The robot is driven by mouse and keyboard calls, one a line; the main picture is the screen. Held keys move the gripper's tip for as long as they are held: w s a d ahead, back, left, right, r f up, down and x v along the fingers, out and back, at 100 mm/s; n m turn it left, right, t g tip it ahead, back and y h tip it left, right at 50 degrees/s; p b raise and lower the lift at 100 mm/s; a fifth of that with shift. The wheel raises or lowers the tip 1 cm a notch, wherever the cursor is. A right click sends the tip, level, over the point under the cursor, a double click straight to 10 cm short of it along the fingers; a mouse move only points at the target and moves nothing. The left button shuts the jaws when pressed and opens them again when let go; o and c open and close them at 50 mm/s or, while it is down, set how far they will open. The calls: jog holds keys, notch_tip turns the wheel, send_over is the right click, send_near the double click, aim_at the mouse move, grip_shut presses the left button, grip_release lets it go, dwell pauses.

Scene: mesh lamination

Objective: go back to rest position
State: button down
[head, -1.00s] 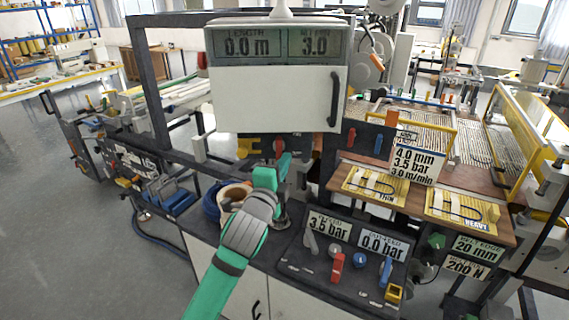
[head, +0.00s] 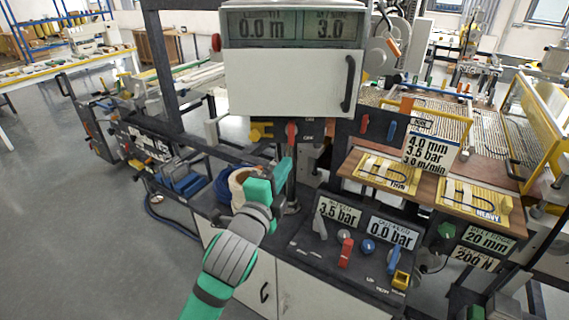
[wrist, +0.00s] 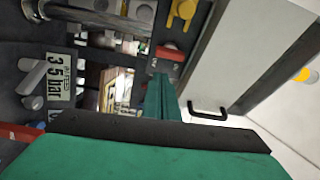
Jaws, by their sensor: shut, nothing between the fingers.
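My gripper (head: 284,172) is green with a grey wrist and is shut, with nothing held. In the head view it is over the front of the machine's console, just below a red knob (head: 291,133) and apart from it in the picture. In the wrist view the green fingers (wrist: 161,98) point toward the red knob (wrist: 168,54) and the white cabinet door. The gripper's body hides part of the console and a roll of tape behind it.
A white display box (head: 290,80) with a black handle hangs above. The black console (head: 310,240) carries gauges, a red lever (head: 346,250) and a blue lever. Wooden shelves with yellow plates (head: 388,172) stand right. Open grey floor (head: 80,230) lies left.

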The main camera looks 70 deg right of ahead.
dwell(0.6)
jog(key=w+a+n+t+h, duration=0.2)
jog(key=w+a+n+t, duration=0.8)
jog(key=w+n, duration=0.3)
jog(key=w+a+f+n+t+y, duration=0.2)
jog(key=a+f+n+t+y, duration=0.35)
jog(key=a+n, duration=0.25)
jog(key=w+a+f+n+t+y, duration=0.2)
jog(key=a+f+n+t+y, duration=0.2)
jog(key=a+f+n, duration=0.35)
jog(key=s+a+f+n+g+y, duration=0.1)
jog(key=s+a+f+n+y, duration=0.25)
jog(key=a+f, duration=0.35)
jog(key=s+a+f+n+y, duration=0.2)
jog(key=s+a+f+y, duration=0.2)
jog(key=a+f, duration=0.35)
jog(key=s+a+f+n+g+y, duration=0.1)
jog(key=s+a+f, duration=0.5)
jog(key=s+a, duration=0.8)
jog(key=shift+s+a+g+y, duration=0.15)
jog(key=shift+s+g+y, duration=0.7)
jog(key=shift+s+y, duration=0.35)
